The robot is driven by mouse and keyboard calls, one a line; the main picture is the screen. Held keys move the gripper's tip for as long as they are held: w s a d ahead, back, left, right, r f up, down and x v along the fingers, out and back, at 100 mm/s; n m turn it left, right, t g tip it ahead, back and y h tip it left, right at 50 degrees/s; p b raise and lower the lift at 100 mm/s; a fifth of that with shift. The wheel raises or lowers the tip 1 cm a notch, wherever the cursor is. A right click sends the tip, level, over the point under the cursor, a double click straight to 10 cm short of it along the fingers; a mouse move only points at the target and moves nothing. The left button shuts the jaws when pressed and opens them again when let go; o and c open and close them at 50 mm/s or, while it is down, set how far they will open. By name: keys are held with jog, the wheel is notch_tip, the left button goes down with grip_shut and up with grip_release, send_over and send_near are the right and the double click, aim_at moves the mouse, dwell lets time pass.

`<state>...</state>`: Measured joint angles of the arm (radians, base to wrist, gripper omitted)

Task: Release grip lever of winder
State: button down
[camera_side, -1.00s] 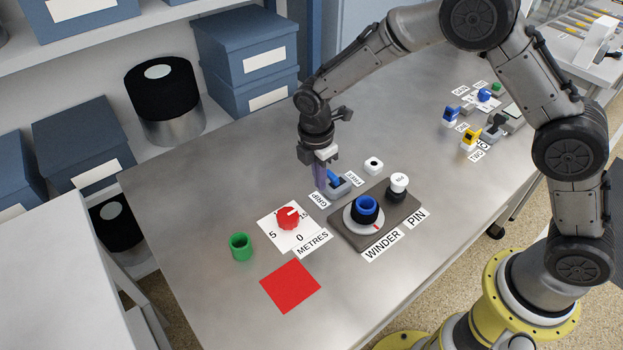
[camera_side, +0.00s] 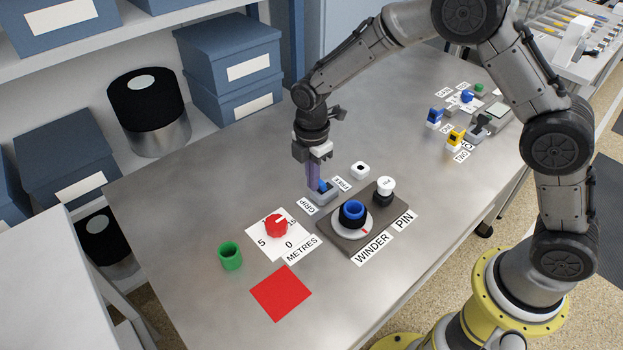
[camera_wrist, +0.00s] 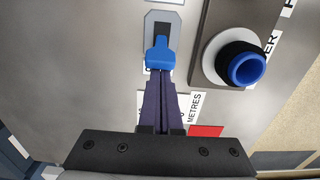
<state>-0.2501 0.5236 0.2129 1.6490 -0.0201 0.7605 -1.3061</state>
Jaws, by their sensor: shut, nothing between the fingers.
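The blue grip lever (camera_side: 323,187) stands in a small grey housing (camera_side: 328,197) between the GRIP label (camera_side: 308,206) and the FREE label (camera_side: 343,184). My gripper (camera_side: 314,190) is shut and empty, pointing down at the lever's GRIP side and partly hiding it. In the wrist view the lever (camera_wrist: 161,55) lies at the near end of its slot, with dark slot visible beyond it. The fingertips (camera_wrist: 161,76) are right at its near edge; I cannot tell if they touch. The winder (camera_side: 352,213) has a blue-lined black core on a white disc.
A white-topped pin (camera_side: 385,187) stands on the winder's plate. A white block (camera_side: 360,170), a red knob (camera_side: 276,224) on the METRES dial, a green ring (camera_side: 230,256) and a red square (camera_side: 281,293) are nearby. The table's left side is clear.

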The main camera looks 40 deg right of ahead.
aim_at(321, 180)
jog(key=shift+d+r+y, duration=0.15)
jog(key=shift+d+y, duration=0.2)
jog(key=shift+y, duration=0.15)
jog(key=shift+d+r+y, duration=0.3)
jog(key=shift+d+y, duration=0.55)
jog(key=shift+y, duration=0.35)
jog(key=d+y, duration=0.1)
jog(key=y, duration=0.1)
jog(key=d+y, duration=0.1)
jog(key=y, duration=0.1)
jog(key=shift+d+r, duration=0.1)
jog(key=shift+d, duration=0.25)
jog(key=shift+r, duration=0.15)
jog(key=shift+r, duration=0.65)
jog(key=shift+a, duration=0.1)
